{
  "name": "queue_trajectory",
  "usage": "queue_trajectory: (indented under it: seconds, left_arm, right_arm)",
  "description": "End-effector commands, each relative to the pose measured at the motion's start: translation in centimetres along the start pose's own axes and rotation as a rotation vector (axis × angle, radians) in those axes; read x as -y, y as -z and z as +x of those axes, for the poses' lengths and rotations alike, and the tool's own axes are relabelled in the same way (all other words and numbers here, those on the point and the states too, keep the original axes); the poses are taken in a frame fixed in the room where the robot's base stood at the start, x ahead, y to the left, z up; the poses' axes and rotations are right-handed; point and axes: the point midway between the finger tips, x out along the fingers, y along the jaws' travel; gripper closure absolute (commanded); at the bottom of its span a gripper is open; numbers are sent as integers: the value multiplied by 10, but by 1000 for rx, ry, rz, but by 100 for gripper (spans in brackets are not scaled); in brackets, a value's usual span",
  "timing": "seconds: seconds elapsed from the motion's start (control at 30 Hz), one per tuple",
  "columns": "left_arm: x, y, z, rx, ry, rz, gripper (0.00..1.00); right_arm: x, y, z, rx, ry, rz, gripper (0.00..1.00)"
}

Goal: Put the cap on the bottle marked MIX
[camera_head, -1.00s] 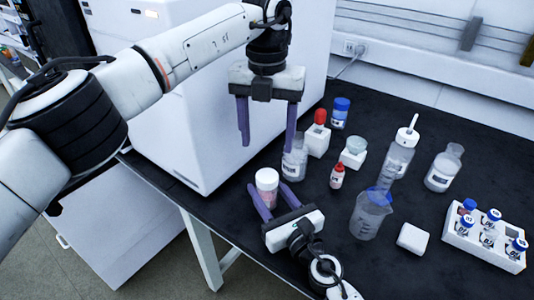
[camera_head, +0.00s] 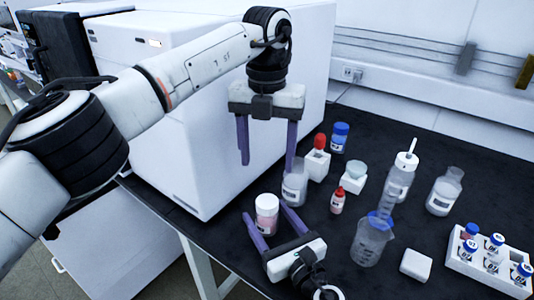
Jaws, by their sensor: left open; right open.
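No label is readable as MIX, so I cannot tell which bottle is meant. A white-topped jar with pinkish contents (camera_head: 267,216) stands between the fingers of my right gripper (camera_head: 265,215), which is open. An apparently uncapped clear bottle with a label (camera_head: 294,189) stands just behind it. My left gripper (camera_head: 267,160) is open and empty, fingers down, above and to the left of that bottle; its right finger overlaps the bottle's top in the picture. A red cap-like piece (camera_head: 319,141) and a pale round piece (camera_head: 356,168) each rest on a white block.
A white machine (camera_head: 190,125) stands at left.

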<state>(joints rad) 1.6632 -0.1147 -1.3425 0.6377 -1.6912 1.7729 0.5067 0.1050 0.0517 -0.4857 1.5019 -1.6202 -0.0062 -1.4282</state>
Motion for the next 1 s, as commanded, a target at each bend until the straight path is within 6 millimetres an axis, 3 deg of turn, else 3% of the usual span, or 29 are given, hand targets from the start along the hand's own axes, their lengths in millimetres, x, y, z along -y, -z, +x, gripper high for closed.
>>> queue_trajectory:
  seconds: [0.3, 0.5, 1.0]
  left_arm:
    - [0, 0, -2, 0, 0, 0, 39]
    - [0, 0, 1, 0, 0, 0, 39]
    - [0, 0, 0, 0, 0, 0, 39]
  right_arm:
    - [0, 3, -60, -4, -1, -2, 36]
    - [0, 2, -89, -2, -1, -1, 36]
    - [0, -2, -97, -1, 0, 0, 36]
